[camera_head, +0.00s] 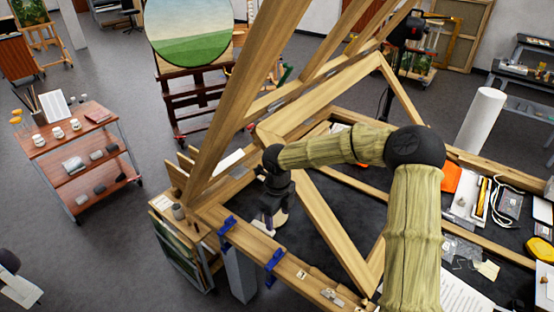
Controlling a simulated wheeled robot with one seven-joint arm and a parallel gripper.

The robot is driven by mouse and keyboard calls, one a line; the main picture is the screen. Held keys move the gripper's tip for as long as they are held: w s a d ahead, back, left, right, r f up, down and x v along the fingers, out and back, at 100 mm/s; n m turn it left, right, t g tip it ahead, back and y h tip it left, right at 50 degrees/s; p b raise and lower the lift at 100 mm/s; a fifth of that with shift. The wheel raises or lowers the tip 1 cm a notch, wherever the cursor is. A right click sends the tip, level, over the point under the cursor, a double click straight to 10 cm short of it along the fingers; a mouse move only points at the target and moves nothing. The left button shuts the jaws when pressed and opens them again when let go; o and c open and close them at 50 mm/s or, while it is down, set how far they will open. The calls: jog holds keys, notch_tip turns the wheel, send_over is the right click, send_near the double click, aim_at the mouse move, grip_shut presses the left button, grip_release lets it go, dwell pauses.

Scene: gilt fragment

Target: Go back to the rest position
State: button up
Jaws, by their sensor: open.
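My gripper (268,218) is in the head view, left of the middle, pointing down over the dark top of a wooden-framed worktable (318,284). Its fingers are apart. A small pale round thing (281,218) shows at the fingertips; I cannot tell whether they touch it. My arm, in a yellowish cover with black joints, reaches from the lower right over the table and bends down to the gripper. It hides part of the tabletop.
Slanted wooden beams (236,95) rise around my arm. Blue clamps (274,260) sit on the table's front rail. Papers and tools lie at the right. A shelved cart (75,131) stands at the left, and an easel holds a round painting (188,32). Grey floor between is clear.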

jog(key=s+d+r+n+t+b, duration=0.1)
jog(key=s+d+n+b, duration=0.1)
jog(key=s+d+n, duration=0.5)
jog(key=s+d+r+n+t+b, duration=0.1)
jog(key=s+d+n, duration=0.7)
jog(key=n, duration=1)
jog(key=s+r+b, duration=0.1)
jog(key=s+b, duration=0.1)
jog(key=s, duration=0.2)
jog(key=shift+s+t, duration=0.25)
jog(key=shift+t, duration=0.05)
